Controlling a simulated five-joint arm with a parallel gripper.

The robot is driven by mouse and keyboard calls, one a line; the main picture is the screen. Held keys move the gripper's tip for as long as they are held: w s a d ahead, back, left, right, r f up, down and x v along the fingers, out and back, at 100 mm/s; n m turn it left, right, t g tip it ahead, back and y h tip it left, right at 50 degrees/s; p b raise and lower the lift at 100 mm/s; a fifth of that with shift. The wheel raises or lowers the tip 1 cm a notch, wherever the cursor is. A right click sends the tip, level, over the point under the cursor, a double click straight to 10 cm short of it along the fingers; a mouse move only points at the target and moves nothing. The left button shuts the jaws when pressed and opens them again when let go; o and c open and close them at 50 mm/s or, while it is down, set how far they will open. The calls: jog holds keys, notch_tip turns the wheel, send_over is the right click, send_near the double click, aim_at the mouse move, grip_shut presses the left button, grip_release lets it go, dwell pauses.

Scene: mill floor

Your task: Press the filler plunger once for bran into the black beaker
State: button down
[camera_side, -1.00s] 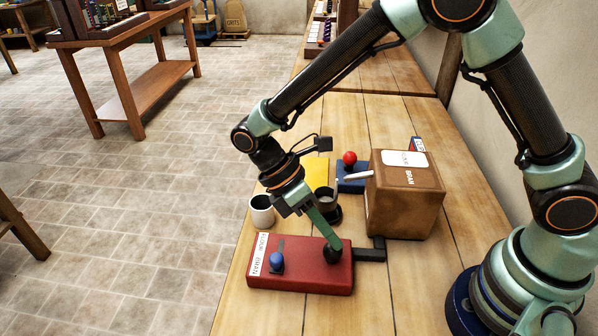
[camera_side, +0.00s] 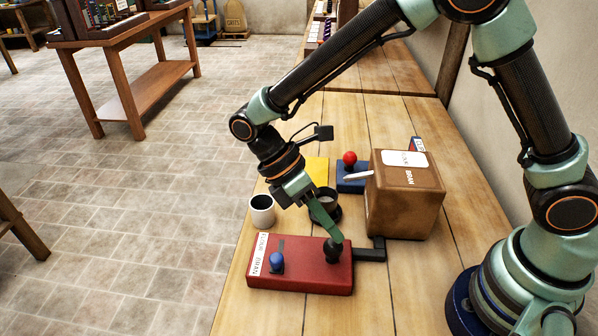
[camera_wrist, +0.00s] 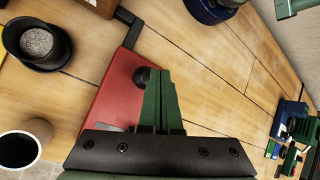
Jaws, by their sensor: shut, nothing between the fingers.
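The red filler box (camera_side: 310,278) lies on the bench, with a FLOUR/BRAN label at its left end. Its blue slider knob (camera_side: 277,262) sits toward the BRAN end of its slot. The black plunger knob (camera_side: 333,251) stands at the box's right end; it also shows in the wrist view (camera_wrist: 141,75). My gripper (camera_side: 337,238) is shut and empty, its tips right at the plunger knob; I cannot tell whether they touch. The black beaker (camera_side: 331,211) stands behind the box, partly hidden by my gripper. The wrist view shows greyish grainy stuff inside the beaker (camera_wrist: 46,63).
A white cup (camera_side: 262,214) stands left of the beaker. Behind are a red ball knob (camera_side: 349,158) on a blue base and a yellow card (camera_side: 317,167).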

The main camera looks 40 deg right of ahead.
aim_at(331, 239)
jog(key=shift+r, duration=0.25)
jog(key=shift+r, duration=2.45)
jog(key=d+r+m+t+y, duration=0.1)
jog(key=d+r+m+t, duration=0.3)
jog(key=d+m+t, duration=0.2)
jog(key=w+d+r+m+t+y, duration=0.1)
jog(key=d+r+m+t+y, duration=0.1)
jog(key=d+r+m+t, duration=0.3)
jog(key=d+m+t, duration=0.1)
jog(key=d+m, duration=0.2)
jog(key=d, duration=0.1)
jog(key=shift+w+d+r+y, duration=0.2)
jog(key=shift+d+r+y, duration=0.05)
jog(key=shift+r+y, duration=0.05)
